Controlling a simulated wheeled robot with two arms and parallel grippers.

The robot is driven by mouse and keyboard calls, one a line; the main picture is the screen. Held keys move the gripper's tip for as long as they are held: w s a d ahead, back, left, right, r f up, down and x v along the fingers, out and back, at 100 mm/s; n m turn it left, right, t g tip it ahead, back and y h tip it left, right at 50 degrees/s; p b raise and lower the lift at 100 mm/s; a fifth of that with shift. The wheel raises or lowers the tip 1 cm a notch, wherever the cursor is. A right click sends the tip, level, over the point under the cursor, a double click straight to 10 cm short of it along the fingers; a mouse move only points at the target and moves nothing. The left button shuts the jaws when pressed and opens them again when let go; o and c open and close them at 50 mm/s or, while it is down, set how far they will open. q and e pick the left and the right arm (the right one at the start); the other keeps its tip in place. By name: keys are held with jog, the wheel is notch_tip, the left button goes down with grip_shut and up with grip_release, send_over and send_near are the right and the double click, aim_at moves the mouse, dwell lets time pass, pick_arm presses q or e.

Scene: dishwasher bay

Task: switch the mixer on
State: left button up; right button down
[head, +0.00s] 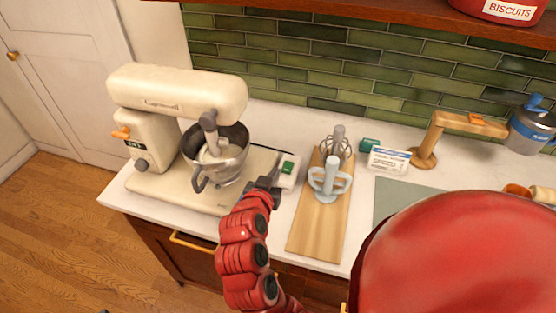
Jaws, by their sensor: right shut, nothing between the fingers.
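The cream stand mixer (180,88) stands at the left of the counter, with its head lowered over a metal bowl (228,172). An orange lever (121,133), a small dark green panel (133,144) and a grey round knob (141,165) are on its left side. The panel's lettering is too small to read surely. A small white box with a green top part (287,169) sits right of the mixer's base. My right gripper (272,178) is shut and empty, just left of this box; I cannot tell if they touch. My left gripper is out of view.
A wooden board (310,232) holds a wire whisk (335,148) and a pale blue beater tool (329,180). Behind are a white printed card (389,160), a small green block (369,145) and a wooden stand (429,145). A shelf (380,22) overhangs the back.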

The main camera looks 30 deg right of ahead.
jog(key=shift+s, duration=0.2)
jog(key=b, duration=0.3)
send_over(283, 178)
jog(key=s+a, duration=0.1)
jog(key=s, duration=0.1)
jog(key=shift+w+f, duration=0.2)
jog(key=shift+f, duration=0.85)
jog(key=p+x, duration=0.2)
jog(key=x, duration=0.1)
jog(key=shift+a+f, duration=0.1)
jog(key=shift+f, duration=0.1)
jog(key=shift+s+a+f+p, duration=0.15)
jog(key=shift+f+p, duration=0.1)
jog(key=shift+f, duration=0.75)
jog(key=shift+a+f+p, duration=0.15)
jog(key=shift+f+p, duration=0.05)
jog(key=shift+f, duration=0.75)
